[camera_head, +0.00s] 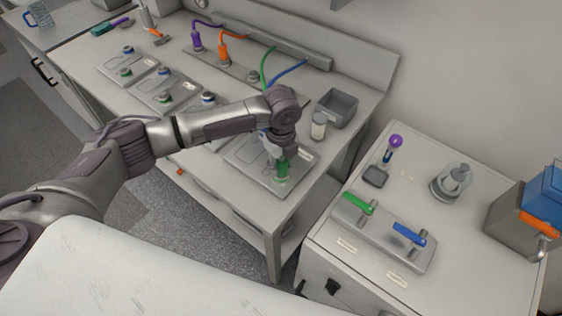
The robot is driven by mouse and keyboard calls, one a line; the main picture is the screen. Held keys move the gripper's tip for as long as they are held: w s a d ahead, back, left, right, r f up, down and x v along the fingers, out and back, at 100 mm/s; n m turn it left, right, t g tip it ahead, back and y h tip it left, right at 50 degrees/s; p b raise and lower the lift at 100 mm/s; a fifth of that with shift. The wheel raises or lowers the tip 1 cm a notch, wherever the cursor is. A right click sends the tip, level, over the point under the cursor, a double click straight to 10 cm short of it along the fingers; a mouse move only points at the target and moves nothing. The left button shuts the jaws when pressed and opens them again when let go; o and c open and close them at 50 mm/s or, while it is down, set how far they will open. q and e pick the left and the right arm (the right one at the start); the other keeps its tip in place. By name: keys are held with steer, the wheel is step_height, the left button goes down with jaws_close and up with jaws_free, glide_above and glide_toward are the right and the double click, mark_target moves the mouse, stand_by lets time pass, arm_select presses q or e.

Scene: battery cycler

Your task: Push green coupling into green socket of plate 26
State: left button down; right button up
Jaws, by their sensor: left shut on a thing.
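My left gripper (275,147) points down over the plate at the front right of the bench and is shut on the green coupling (282,167). The coupling stands roughly upright at the right part of that plate (243,160), right above a green ring-like spot where the green socket appears to be. Whether the coupling touches or sits in the socket is too small to tell. A green hose (265,68) rises from the rear strip behind my arm. The plate's number is not readable. My right gripper is not in view.
More plates (128,66) with sockets lie to the left. Purple (197,42) and orange (224,55) couplings stand at the back. A grey bin (337,108) and a small jar (319,127) are close right of my gripper. A side cabinet has green (357,202) and blue (409,234) handles.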

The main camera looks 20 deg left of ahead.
arm_select(q)
steer(key=shift+f, duration=0.15)
steer(key=shift+c, duration=1.2)
jaws_free()
